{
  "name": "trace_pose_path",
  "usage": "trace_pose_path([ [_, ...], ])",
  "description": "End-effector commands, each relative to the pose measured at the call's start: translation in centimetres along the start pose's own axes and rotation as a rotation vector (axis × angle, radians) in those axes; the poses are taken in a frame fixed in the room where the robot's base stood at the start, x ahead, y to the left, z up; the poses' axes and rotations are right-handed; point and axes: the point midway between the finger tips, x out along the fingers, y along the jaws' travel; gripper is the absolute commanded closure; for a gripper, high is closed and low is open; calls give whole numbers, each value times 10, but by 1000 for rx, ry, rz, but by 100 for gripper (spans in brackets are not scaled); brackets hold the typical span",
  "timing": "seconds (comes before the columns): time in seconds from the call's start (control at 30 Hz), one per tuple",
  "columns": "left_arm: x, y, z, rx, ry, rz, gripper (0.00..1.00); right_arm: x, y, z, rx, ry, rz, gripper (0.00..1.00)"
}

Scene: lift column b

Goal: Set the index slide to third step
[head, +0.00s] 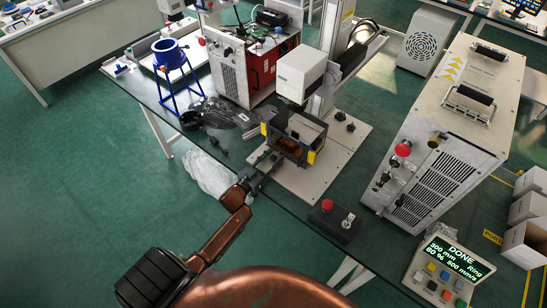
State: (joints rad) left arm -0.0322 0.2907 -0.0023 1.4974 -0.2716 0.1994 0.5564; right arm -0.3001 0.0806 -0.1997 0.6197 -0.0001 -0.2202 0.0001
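My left gripper (262,167) is at the front edge of the dark table, just left of the pale base plate (312,181) of a column machine. Its fingers are small and dark here, and I cannot tell whether they are open or hold anything. A black box-like fixture (287,150) with yellow marks and an orange-brown inside stands on the plate, under the white machine head (300,75). I cannot make out the index slide or its steps apart from the dark parts around my gripper. My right gripper is not in view.
A black box with a red button (327,206) sits at the table's front edge. A panel (450,270) reads "DONE" at lower right. A large beige cabinet (445,130) stands right. A dark part (215,116) and a blue stand (172,75) are left. Green floor lies in front.

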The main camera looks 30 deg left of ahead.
Motion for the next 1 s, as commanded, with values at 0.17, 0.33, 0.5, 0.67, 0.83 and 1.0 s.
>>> trace_pose_path([
  [0.17, -4, 0, 1, 0, -1, 0, 64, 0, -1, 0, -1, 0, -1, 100],
  [0.33, -26, 0, 1, -1, -2, -1, 64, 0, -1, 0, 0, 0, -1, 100],
  [0.5, -63, 0, 2, -1, -4, -1, 64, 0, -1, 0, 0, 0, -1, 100],
  [0.67, -94, 0, 1, 0, -2, -1, 64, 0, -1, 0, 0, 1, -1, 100],
  [0.83, -114, 0, 0, 0, -1, -1, 64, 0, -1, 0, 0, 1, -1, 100],
  [1.0, -120, 0, 0, 0, 0, 0, 64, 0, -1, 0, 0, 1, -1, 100],
])
